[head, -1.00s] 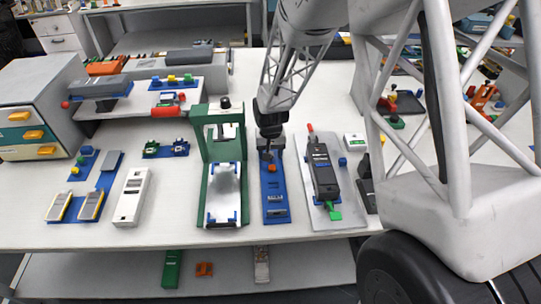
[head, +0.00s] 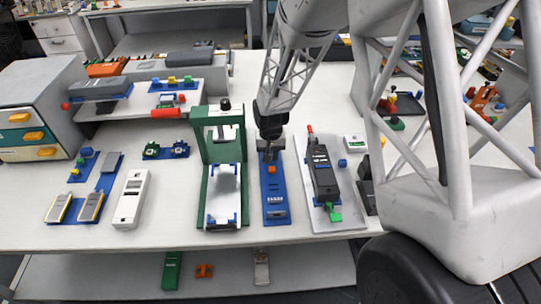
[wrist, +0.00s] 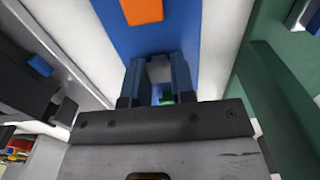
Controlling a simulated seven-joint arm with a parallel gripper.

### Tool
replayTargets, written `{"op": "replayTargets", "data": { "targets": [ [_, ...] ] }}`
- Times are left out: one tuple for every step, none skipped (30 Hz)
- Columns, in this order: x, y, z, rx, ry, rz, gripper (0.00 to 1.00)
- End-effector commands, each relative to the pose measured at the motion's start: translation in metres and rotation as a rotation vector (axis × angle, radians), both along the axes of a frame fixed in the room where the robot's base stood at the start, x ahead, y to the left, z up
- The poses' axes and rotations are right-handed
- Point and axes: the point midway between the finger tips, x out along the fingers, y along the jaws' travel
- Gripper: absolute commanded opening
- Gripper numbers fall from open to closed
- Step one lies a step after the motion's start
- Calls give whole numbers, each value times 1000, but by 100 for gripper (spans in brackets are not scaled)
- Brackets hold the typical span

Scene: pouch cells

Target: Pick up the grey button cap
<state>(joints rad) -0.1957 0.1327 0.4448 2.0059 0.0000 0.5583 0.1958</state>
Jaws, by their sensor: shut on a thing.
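My gripper (head: 269,155) is over the far end of a narrow blue board (head: 276,205). In the wrist view, the fingers (wrist: 159,80) are shut on a small grey piece, the grey button cap (wrist: 159,71), which sits between the tips. Whether the cap touches the board cannot be told. An orange cap (head: 273,170) stands on the board just in front of the gripper; it also shows at the top of the wrist view (wrist: 142,11). The grey cap is hidden by the fingers in the head view.
A green press frame (head: 208,165) stands close to the left of the board. A grey plate (head: 327,220) with a dark device (head: 323,175) lies close to the right. A white device (head: 132,197) lies further left. Bare table shows in front of the board.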

Motion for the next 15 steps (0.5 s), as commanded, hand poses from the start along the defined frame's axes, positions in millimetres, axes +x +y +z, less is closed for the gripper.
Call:
{"op": "replayTargets", "data": {
  "targets": [
    [0,0,1,0,0,0,2],
    [0,0,1,0,0,0,2],
    [0,0,2,0,-1,0,2],
    [0,0,3,0,-1,0,2],
    [0,0,4,0,-1,0,2],
    [0,0,6,0,-1,0,2],
    [0,0,8,0,0,0,2],
    [0,0,10,0,0,0,2],
    [0,0,13,0,-1,0,2],
    [0,0,16,0,-1,0,2],
    [0,0,19,0,-2,0,2],
    [0,0,24,1,-3,0,2],
    [0,0,27,0,-3,0,2],
    [0,0,31,0,-2,0,2],
    [0,0,37,0,-2,0,2]
  ]
}}
